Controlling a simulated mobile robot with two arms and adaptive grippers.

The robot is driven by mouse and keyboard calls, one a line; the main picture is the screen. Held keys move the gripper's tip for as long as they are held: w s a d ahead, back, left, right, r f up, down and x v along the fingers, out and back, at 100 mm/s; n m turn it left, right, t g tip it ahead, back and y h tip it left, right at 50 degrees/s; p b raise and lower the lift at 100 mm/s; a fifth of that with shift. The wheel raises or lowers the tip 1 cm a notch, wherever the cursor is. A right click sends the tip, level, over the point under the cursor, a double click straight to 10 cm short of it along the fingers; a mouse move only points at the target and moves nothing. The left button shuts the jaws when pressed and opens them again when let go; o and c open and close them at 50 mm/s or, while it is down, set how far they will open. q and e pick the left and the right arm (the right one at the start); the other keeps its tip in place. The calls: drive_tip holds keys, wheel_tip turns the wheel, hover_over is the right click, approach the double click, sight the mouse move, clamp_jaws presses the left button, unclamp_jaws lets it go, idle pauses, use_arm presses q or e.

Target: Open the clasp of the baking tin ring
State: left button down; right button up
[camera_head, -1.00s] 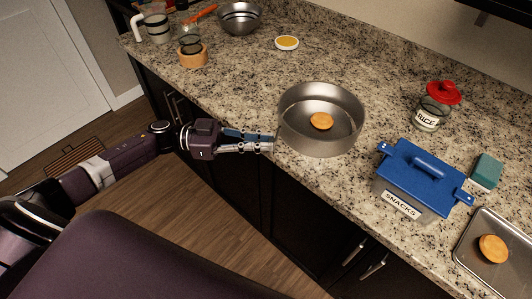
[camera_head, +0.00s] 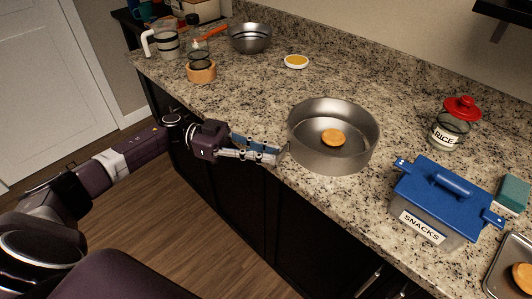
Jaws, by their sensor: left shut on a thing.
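The baking tin ring (camera_head: 338,162) is a round grey metal tin standing upright on the counter, with a round golden-brown disc (camera_head: 333,138) inside it. My left gripper (camera_head: 281,154) reaches in from the left at the counter's front edge. Its fingers are shut at the tin's left side, on a small part that looks like the clasp. The fingertips cover most of the clasp, so its exact position is hidden. My right gripper is not in view.
A grey box with a blue lid labelled SNACKS (camera_head: 436,205) stands right of the tin. Behind it are a RICE jar (camera_head: 449,131) and a teal block (camera_head: 512,193). A metal tray (camera_head: 496,274) lies at far right.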

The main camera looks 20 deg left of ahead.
use_arm(q)
drive_tip(key=c, duration=1.9)
unclamp_jaws()
drive_tip(key=shift+c, duration=0.2)
drive_tip(key=s+a, duration=0.1)
drive_tip(key=a, duration=1.1)
drive_tip(key=shift+s, duration=0.2)
drive_tip(key=shift+d, duration=0.1)
